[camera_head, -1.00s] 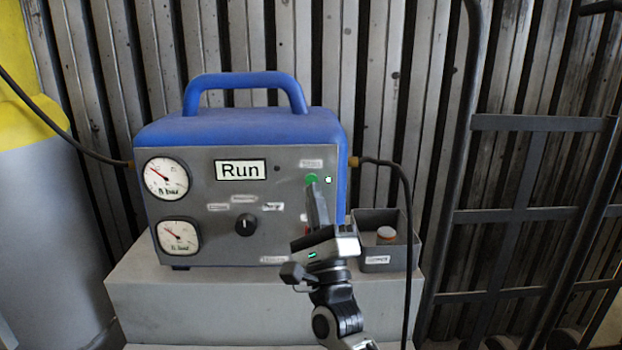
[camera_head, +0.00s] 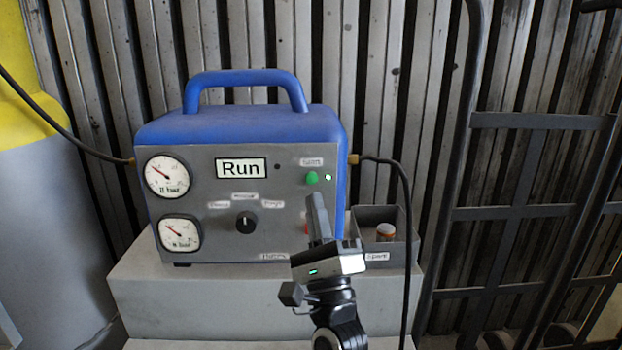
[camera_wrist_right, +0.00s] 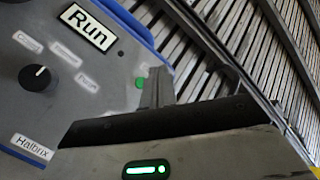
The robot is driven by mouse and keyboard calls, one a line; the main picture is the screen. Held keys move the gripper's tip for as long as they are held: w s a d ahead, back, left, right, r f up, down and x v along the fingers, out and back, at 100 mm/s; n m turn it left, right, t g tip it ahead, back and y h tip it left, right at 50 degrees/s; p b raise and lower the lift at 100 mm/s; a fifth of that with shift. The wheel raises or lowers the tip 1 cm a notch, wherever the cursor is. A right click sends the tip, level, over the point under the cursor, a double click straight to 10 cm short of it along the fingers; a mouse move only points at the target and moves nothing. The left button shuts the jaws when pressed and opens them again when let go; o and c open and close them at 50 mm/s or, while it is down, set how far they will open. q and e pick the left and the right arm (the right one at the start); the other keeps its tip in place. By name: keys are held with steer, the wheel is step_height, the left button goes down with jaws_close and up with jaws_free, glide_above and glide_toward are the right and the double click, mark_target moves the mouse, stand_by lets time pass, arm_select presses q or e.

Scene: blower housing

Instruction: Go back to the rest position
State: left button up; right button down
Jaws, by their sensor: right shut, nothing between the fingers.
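My right gripper (camera_head: 316,200) is shut and empty, pointing up in front of the right part of the blower's grey panel (camera_head: 215,235). It stands below the green button (camera_head: 312,178) and apart from it in the head view. It partly hides a red button (camera_head: 307,229). In the right wrist view the shut fingers (camera_wrist_right: 158,75) show beside the green button (camera_wrist_right: 139,83). The blower housing (camera_head: 240,125) is blue with a top handle. My left gripper is not in view.
The blower stands on a grey block (camera_head: 200,300). Two gauges (camera_head: 167,177) and a black knob (camera_head: 246,222) are on the panel. A black cable (camera_head: 408,200) hangs at right, near a metal rack (camera_head: 520,213).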

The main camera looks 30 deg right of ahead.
steer(key=s+a+f+n+g+y+p, duration=0.1)
steer(key=a+f+n+g+y, duration=0.25)
steer(key=f+n+y, duration=0.45)
steer(key=s+a+f+n+g+y, duration=0.1)
steer(key=a+f+n+g+y, duration=0.15)
steer(key=a+f+n, duration=0.4)
steer(key=s+a+f+n+g+y, duration=0.1)
steer(key=s+a+f+n+g, duration=0.1)
steer(key=s+f+n+g, duration=0.2)
steer(key=s+a+f+n+g+y+p, duration=0.1)
steer(key=s+f+n+g, duration=0.3)
steer(key=s+f+n, duration=0.5)
step_height(320, 180, down, 2)
steer(key=shift+s+a+f+n+g, duration=0.2)
steer(key=shift+a+n+g, duration=0.2)
steer(key=shift+a+n, duration=0.65)
